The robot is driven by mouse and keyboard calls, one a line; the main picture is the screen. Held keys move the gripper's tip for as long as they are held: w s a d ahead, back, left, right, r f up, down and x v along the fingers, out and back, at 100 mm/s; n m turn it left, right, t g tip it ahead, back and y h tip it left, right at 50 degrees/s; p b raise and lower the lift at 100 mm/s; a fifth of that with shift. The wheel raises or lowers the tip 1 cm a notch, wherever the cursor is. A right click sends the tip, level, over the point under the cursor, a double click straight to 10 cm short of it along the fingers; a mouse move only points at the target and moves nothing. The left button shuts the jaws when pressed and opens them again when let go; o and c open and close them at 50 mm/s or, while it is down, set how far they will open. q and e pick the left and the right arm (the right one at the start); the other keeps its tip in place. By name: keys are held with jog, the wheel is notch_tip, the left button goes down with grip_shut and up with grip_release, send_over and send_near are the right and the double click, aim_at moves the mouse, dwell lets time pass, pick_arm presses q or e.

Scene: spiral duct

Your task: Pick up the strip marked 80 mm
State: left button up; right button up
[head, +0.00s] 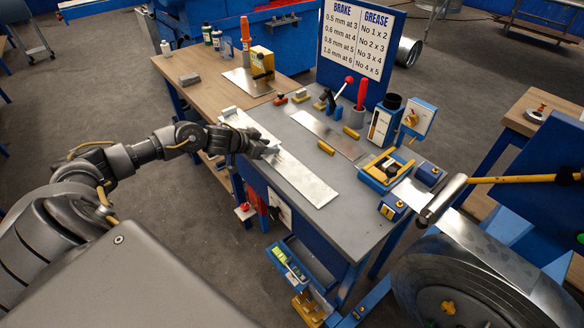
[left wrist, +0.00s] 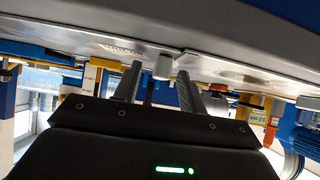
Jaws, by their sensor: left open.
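A long bright metal strip (head: 305,180) lies on the grey bench top (head: 362,208) along its near left side. A second metal strip (head: 330,134) lies farther back on the same bench. No 80 mm marking is readable on either. My left gripper (head: 270,150) is open over the near strip's left part and hides some of it. My right gripper is not in view.
A blue sign board (head: 362,40) stands at the bench's back. Yellow and blue tools (head: 386,170) crowd the bench's right side. A wooden table (head: 190,92) with bottles and a metal plate adjoins at the left. A large round duct (head: 480,280) stands at the lower right.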

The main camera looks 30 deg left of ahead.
pick_arm(q)
grip_shut()
jog(key=shift+r, duration=0.2)
dwell(0.3)
